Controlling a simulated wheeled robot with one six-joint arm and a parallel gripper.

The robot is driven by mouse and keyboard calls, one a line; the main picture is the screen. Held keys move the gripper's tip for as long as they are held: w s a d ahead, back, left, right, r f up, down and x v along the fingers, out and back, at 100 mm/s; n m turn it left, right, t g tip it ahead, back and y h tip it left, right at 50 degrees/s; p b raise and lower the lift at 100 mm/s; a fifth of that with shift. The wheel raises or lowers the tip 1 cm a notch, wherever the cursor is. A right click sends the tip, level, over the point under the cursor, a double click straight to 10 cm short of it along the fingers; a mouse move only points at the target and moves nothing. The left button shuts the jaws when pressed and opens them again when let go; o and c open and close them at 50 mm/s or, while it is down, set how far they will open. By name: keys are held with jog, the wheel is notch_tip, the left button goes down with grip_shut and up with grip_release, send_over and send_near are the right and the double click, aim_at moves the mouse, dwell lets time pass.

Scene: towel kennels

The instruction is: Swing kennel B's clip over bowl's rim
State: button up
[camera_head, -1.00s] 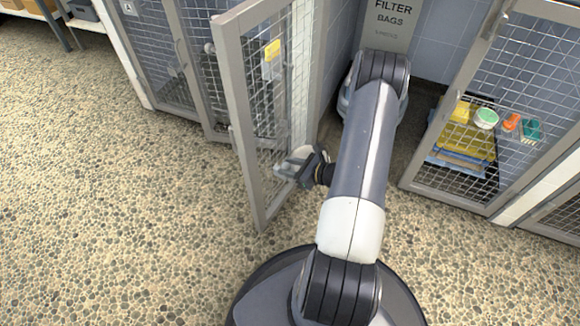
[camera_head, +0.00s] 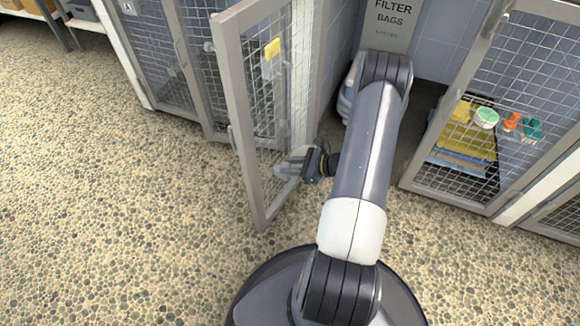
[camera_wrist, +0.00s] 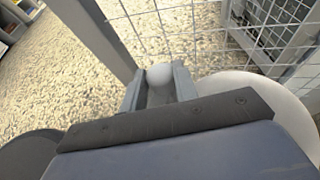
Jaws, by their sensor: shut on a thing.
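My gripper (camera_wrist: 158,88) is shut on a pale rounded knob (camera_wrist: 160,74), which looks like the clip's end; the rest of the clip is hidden. In the head view my gripper (camera_head: 284,168) is low at the open mesh door (camera_head: 243,128), near its free edge. A pale curved surface (camera_wrist: 285,100), likely the bowl, shows right of my gripper in the wrist view, below the mesh. My gripper's body hides much of it. I cannot tell whether the clip touches or crosses the bowl's rim.
A yellow tag (camera_head: 271,49) hangs on the open door. A closed kennel marked A (camera_head: 128,7) is at the left. Another mesh door (camera_head: 480,120) at the right has yellow and blue things behind it. The pebbled floor (camera_head: 110,220) is clear at the left.

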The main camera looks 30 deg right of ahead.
jog(key=n+g+y, duration=0.1)
jog(key=n+g, duration=0.1)
jog(key=n+g+y+b, duration=0.1)
jog(key=n+g, duration=0.1)
jog(key=w+n+g+y+b, duration=0.1)
jog(key=n+g, duration=0.1)
jog(key=shift+d+f+n+g+y, duration=0.15)
jog(key=shift+d+n+g+y, duration=0.05)
jog(key=shift+n+g+y, duration=0.1)
jog(key=n+g+b, duration=0.1)
jog(key=n+g, duration=0.1)
jog(key=n+g+b, duration=0.1)
jog(key=n+g, duration=0.1)
jog(key=g, duration=0.1)
jog(key=shift+w+n, duration=0.2)
jog(key=shift+n, duration=0.1)
jog(key=shift+g, duration=0.4)
jog(key=o, duration=1)
jog(key=shift+c, duration=0.2)
jog(key=shift+r, duration=0.25)
